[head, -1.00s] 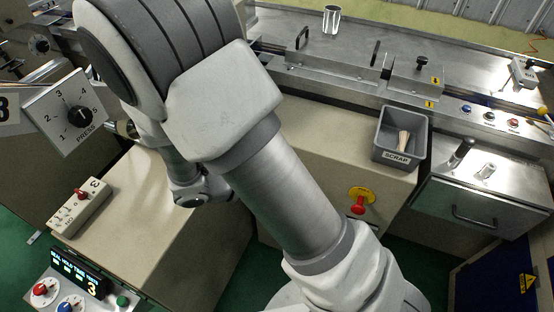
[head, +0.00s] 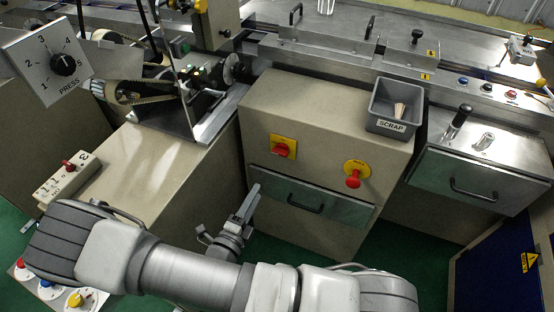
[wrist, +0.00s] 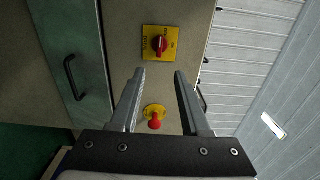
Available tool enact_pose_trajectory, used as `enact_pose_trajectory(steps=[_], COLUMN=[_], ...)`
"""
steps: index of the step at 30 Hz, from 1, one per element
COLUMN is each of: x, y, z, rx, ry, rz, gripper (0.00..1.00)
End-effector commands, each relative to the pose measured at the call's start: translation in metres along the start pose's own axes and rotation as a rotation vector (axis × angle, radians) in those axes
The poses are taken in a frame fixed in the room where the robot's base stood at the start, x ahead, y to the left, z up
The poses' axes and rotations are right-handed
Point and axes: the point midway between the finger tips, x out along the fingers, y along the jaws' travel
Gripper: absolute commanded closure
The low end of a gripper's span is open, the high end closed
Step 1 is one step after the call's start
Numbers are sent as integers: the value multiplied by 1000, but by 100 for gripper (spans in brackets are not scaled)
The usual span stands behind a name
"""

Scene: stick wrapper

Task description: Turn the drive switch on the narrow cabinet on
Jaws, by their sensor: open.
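A red rotary switch (head: 281,150) on a square yellow plate is on the front of the beige cabinet (head: 330,115) in the middle of the head view. It also shows near the top of the wrist view (wrist: 160,44); its plate lettering is too small to read surely. My gripper (head: 254,192) is in front of the cabinet, lower left of the switch. In the wrist view my gripper (wrist: 160,73) is open and empty, its fingertips apart from the switch.
A red mushroom button (head: 353,180) on a round yellow plate sits right of the switch. A drawer (head: 312,200) with a black handle lies below. A grey scrap bin (head: 395,108) stands on top. A box with a red lever (head: 68,165) is at left.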

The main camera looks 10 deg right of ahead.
Motion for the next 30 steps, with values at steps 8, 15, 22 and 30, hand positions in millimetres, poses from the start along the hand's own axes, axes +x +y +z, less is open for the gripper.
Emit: enact_pose_trajectory(steps=[8,15,22,30], x=[60,112,144,154], y=[1,1,1,0], z=[-2,-2,-2,-2], rx=[2,2,3,3], ry=[7,7,5,4], rz=[-1,0,1,3], gripper=[54,54,54,54])
